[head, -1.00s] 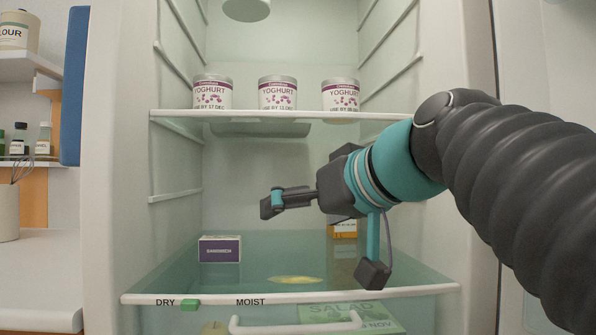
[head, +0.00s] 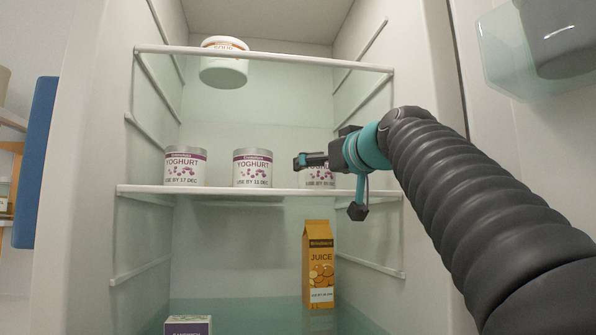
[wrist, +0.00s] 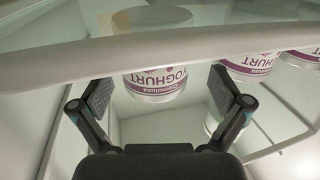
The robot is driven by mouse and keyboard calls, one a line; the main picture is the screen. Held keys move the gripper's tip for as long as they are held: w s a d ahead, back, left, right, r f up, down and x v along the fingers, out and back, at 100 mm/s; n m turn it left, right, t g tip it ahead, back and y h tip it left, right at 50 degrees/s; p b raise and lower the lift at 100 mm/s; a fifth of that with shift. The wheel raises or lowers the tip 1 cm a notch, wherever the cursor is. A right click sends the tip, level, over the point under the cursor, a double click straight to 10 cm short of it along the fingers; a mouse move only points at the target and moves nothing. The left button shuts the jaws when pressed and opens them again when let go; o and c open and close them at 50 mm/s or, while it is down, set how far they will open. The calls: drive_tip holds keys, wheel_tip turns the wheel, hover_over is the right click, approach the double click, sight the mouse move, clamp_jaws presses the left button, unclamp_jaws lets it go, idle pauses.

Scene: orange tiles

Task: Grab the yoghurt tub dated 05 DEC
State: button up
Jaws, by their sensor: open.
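Three white yoghurt tubs with purple print and silver lids stand in a row on the fridge's middle shelf. The left tub (head: 185,167) reads USE BY 17 DEC. The middle tub (head: 252,168) seems to read 11 DEC. The right tub (head: 318,177) is partly hidden by my gripper, and its date is too small to read surely. My gripper (head: 329,186) is open and empty, in front of the right tub. In the wrist view, where the print is upside down, one tub (wrist: 156,82) shows between and beyond the fingers, apart from them.
The shelf's white front edge (head: 240,190) runs below the tubs. A soup tub (head: 224,72) stands on the shelf above. An orange juice carton (head: 319,265) and a purple-labelled box (head: 188,325) stand below. The fridge door (head: 490,130) is at the right.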

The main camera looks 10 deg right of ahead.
sight(312, 170)
drive_tip(key=shift+d+p+x, duration=0.15)
drive_tip(key=shift+p+x, duration=0.25)
drive_tip(key=shift+x, duration=1.1)
drive_tip(key=shift+d+p+x, duration=0.15)
drive_tip(key=shift+p+x, duration=0.2)
drive_tip(key=shift+x, duration=1.15)
drive_tip(key=c, duration=1.3)
drive_tip(key=shift+r, duration=0.1)
